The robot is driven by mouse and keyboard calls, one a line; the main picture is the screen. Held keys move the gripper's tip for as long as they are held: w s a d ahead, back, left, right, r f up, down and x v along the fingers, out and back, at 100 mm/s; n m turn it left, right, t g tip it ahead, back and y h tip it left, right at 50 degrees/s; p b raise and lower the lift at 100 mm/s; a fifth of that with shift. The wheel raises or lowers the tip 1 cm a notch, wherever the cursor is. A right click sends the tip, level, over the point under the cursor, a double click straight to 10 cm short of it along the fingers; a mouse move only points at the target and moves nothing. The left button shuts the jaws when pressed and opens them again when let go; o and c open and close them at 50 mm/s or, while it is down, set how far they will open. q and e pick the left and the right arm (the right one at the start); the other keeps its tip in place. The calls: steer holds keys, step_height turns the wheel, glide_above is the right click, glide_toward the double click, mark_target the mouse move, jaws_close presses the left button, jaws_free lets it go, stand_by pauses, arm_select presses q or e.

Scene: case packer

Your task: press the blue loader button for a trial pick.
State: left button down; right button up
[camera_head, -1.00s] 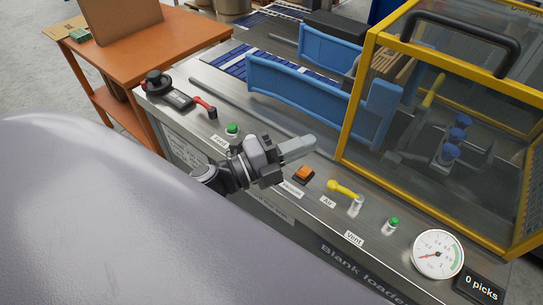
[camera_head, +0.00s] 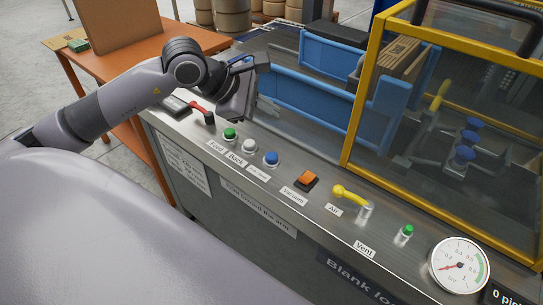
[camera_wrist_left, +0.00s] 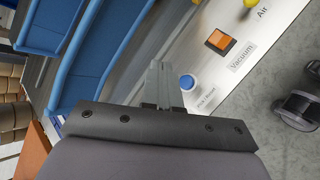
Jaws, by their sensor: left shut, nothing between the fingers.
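The blue button (camera_head: 271,158) stands on the metal panel, right of a white button (camera_head: 249,145) and a green button (camera_head: 230,133). It also shows in the left wrist view (camera_wrist_left: 187,82), just right of the fingers; its label there is partly readable. My left gripper (camera_head: 268,106) is shut and empty. In the head view its fingers appear above and behind the button row, apart from the blue button. The fingers also show in the left wrist view (camera_wrist_left: 157,72). My right gripper is not seen.
Right of the blue button are an orange vacuum switch (camera_head: 306,180), a yellow air lever (camera_head: 350,195), a green vent button (camera_head: 404,233) and a gauge (camera_head: 459,265). Blue rails (camera_head: 310,105) and a yellow-framed guard (camera_head: 356,120) stand behind. A red-handled lever (camera_head: 201,111) is at left.

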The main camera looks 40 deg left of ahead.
arm_select(q)
steer(key=shift+f, duration=0.15)
steer(key=b, duration=0.5)
glide_above(268, 157)
step_height(268, 157, down, 8)
steer(key=shift+r, duration=0.2)
steer(key=shift+f+b, duration=0.45)
steer(key=shift+f, duration=0.05)
stand_by(1.4)
steer(key=shift+f+b, duration=0.4)
steer(key=shift+b, duration=0.2)
